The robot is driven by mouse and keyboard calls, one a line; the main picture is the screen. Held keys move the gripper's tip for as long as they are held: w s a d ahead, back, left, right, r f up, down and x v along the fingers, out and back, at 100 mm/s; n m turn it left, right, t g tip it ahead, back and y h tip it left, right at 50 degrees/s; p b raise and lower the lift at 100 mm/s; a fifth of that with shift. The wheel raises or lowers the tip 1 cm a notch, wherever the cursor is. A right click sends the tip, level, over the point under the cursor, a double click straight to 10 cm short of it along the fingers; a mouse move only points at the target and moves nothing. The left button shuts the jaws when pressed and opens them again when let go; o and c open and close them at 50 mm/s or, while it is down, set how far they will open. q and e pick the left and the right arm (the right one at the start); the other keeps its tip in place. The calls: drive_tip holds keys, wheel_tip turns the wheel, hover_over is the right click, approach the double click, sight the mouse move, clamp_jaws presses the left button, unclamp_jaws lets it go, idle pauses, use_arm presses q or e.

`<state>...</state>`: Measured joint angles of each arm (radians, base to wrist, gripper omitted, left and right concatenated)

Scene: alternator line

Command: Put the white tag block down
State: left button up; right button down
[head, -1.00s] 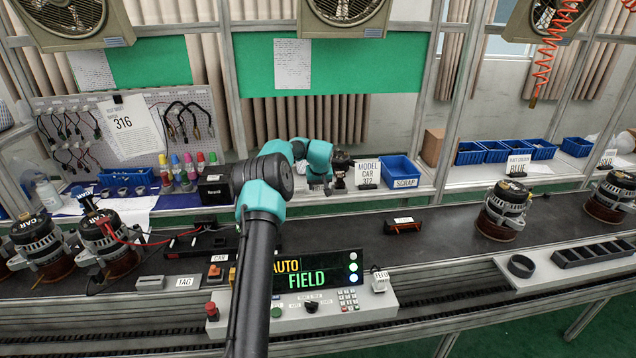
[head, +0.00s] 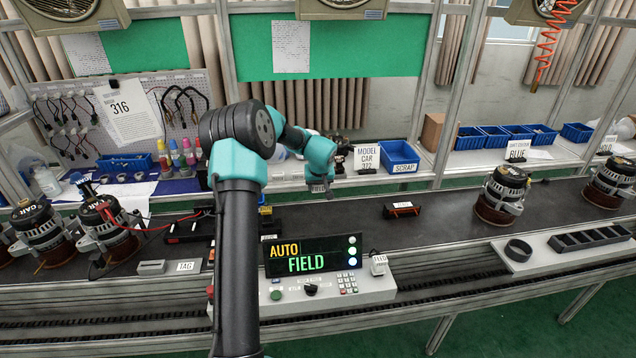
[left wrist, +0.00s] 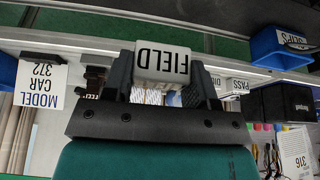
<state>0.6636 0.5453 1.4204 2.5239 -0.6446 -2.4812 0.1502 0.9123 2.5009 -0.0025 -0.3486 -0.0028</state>
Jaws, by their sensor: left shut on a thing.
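The white tag block (left wrist: 162,62), marked FIELD in black, is held between the two dark fingers of my left gripper (left wrist: 163,82) in the left wrist view. In the head view, my left gripper (head: 322,190) hangs above the far side of the dark belt, fingers downward; the block is hard to make out there. A small light grey holder (head: 151,267) with a TAG label (head: 187,266) sits at the near left edge of the belt. My right gripper is not in view.
The display (head: 313,255) reading AUTO FIELD stands on the control box below my left gripper. A small orange and black part (head: 401,209) lies on the belt to the right. Alternators stand at the far left and at the right. A blue SCRAP bin (head: 399,157) is on the back shelf.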

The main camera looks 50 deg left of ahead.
use_arm(q)
drive_tip(key=shift+d, duration=0.1)
idle(0.5)
drive_tip(key=s+d+n+g, duration=0.5)
drive_tip(key=s+d+n, duration=0.2)
drive_tip(key=n, duration=0.8)
drive_tip(key=shift+s+d+f+n+g, duration=0.25)
drive_tip(key=shift+d+f+n+g, duration=0.2)
drive_tip(key=shift+d, duration=0.15)
